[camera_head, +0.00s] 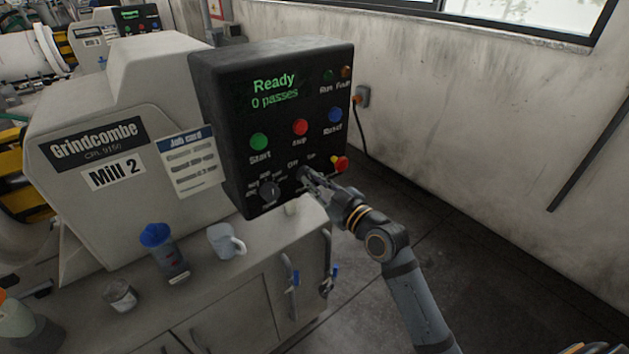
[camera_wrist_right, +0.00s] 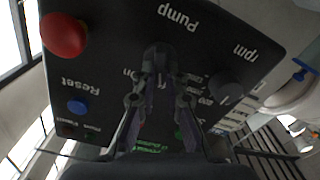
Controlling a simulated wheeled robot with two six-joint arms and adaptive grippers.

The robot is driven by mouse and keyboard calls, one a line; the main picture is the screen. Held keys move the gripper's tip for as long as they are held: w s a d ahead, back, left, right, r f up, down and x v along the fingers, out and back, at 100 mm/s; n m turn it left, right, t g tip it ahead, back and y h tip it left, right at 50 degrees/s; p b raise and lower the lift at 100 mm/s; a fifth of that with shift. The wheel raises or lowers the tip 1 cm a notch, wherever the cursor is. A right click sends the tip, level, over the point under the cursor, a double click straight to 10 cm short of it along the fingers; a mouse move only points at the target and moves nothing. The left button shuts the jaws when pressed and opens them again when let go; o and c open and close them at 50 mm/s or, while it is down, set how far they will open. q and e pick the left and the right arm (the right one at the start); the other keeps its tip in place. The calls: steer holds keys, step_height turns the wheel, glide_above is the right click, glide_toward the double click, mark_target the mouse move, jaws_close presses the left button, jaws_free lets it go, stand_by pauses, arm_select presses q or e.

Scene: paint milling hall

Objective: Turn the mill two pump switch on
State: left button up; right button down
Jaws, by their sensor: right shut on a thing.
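The black control box of Mill 2 (camera_head: 222,130) shows "Ready, 0 passes" in green. Its pump switch (camera_head: 303,172) is a small dark knob on the lower front, between the rpm dial (camera_head: 268,191) and the red mushroom button (camera_head: 341,163). My right gripper (camera_head: 310,177) is at this switch with its fingers closed on it. In the right wrist view the panel is upside down; the switch (camera_wrist_right: 157,54) sits between the fingertips (camera_wrist_right: 157,74), beside the "Pump" and "On" labels. The fingers hide part of the knob, so I cannot tell which way it points. My left gripper is out of view.
Green start (camera_head: 259,141), red stop (camera_head: 300,127) and blue reset (camera_head: 335,114) buttons sit above the switch. Open floor lies right of the machine, before the wall.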

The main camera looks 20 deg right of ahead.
steer(key=m+p, duration=0.2)
steer(key=m, duration=0.3)
steer(key=shift+d+r, duration=0.1)
steer(key=m+p, duration=0.1)
steer(key=m, duration=0.4)
steer(key=shift+p, duration=0.4)
steer(key=c, duration=1.4)
jaws_free()
steer(key=shift+d, duration=0.1)
steer(key=v, duration=0.7)
steer(key=shift+s, duration=0.15)
